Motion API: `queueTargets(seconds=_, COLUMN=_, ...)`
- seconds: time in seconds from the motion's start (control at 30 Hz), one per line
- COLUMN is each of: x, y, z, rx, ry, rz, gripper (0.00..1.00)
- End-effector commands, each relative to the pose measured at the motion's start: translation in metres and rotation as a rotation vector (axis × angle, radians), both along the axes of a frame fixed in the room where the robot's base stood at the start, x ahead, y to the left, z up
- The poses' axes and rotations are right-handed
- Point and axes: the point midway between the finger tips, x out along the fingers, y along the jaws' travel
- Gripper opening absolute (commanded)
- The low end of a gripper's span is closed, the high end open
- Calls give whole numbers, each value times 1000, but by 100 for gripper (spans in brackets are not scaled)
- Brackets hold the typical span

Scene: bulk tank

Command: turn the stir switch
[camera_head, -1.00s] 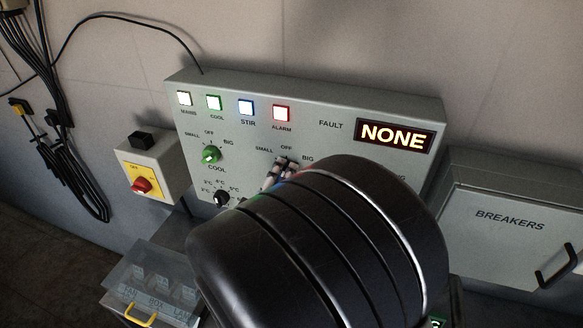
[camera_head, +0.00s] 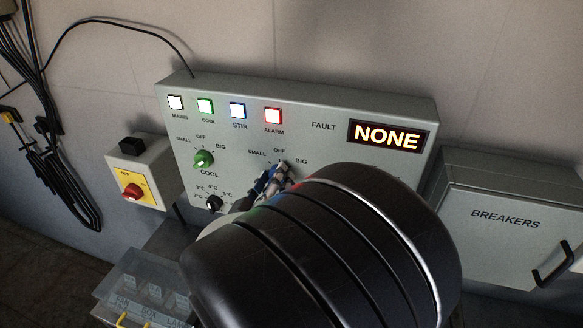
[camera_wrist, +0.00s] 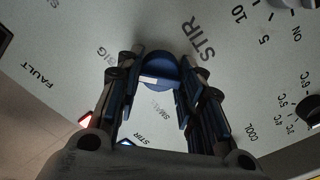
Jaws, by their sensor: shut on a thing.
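The stir switch is a round blue knob (camera_wrist: 158,73) with a white mark, on the grey control panel (camera_head: 300,110). In the wrist view it sits between the two fingers of my gripper (camera_wrist: 156,82), beside the word STIR. My gripper is shut on it, with the fingers on either side. In the head view my gripper (camera_head: 274,180) reaches the panel under the SMALL, OFF and BIG marks. My dark wrist and the fingers hide most of the knob there, so its setting cannot be read.
The green cool knob (camera_head: 203,159) and a black temperature knob (camera_head: 214,203) are just left of my gripper. A red switch on a yellow plate (camera_head: 133,191) is further left. The breakers box (camera_head: 505,220) stands at right. The fault display (camera_head: 388,136) reads NONE.

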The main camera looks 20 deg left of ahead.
Motion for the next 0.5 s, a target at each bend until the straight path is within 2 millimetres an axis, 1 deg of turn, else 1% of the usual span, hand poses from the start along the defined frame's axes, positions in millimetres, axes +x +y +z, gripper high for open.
queueTargets(seconds=0.4, x=0, y=0, z=1, rx=12, ry=0, rz=0, gripper=11)
queueTargets(seconds=0.43, x=0, y=0, z=1, rx=12, ry=0, rz=0, gripper=35)
queueTargets(seconds=0.5, x=0, y=0, z=1, rx=11, ry=0, rz=0, gripper=40)
